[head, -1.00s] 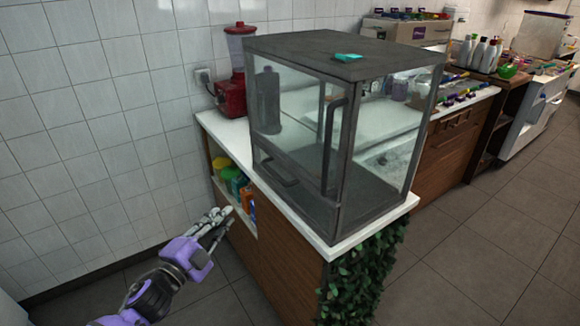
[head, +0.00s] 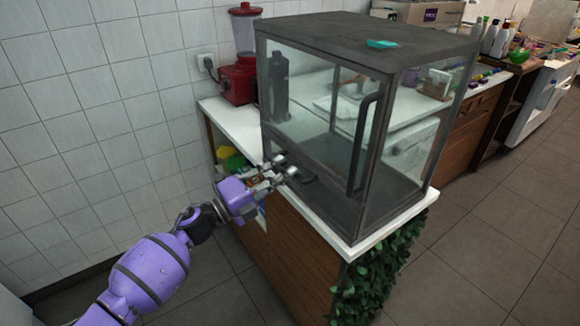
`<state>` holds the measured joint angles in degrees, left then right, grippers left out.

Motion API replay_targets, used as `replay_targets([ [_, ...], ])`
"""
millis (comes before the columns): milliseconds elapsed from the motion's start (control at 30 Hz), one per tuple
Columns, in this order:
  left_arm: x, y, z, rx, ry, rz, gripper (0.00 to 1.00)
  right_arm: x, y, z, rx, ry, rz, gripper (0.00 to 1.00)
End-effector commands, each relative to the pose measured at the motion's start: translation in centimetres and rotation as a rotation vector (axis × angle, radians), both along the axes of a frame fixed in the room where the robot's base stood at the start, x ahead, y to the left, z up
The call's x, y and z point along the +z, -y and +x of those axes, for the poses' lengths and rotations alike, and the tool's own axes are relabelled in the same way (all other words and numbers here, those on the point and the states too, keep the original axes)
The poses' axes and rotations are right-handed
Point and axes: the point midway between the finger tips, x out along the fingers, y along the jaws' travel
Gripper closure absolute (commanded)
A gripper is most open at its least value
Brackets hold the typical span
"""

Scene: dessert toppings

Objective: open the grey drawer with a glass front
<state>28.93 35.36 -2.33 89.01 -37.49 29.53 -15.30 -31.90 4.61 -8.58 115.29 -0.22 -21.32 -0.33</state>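The grey-framed glass case (head: 345,224) stands on the white counter top. A low glass-fronted drawer (head: 325,200) is set in the lower part of its left-facing side, and it looks shut. Its dark handle (head: 305,181) is partly hidden by my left gripper. My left gripper (head: 287,165) is at the left part of this handle, with its fingertips apart. I cannot tell whether it touches the handle. My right gripper is not in view.
A teal item (head: 382,44) lies on top of the case. A red blender (head: 240,80) stands behind. Leafy greenery (head: 375,280) covers the counter's near end. Floor is clear at the right.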

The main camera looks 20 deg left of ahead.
Motion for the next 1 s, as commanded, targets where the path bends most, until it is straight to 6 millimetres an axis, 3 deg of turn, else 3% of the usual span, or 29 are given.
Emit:
replay_targets([
  [200,0.5,1.4,1.9,0.002,-0.001,-0.001,0.81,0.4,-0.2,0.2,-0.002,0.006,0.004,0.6],
  [500,0.4,1.6,2.1,0.002,-0.002,-0.001,0.81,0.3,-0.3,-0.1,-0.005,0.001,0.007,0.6],
  [667,0.4,1.6,2.1,0.002,-0.002,-0.001,1.0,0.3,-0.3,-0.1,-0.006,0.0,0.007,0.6],
  [1000,0.4,1.6,2.1,0.002,-0.002,-0.001,1.0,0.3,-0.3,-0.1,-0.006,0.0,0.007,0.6],
])
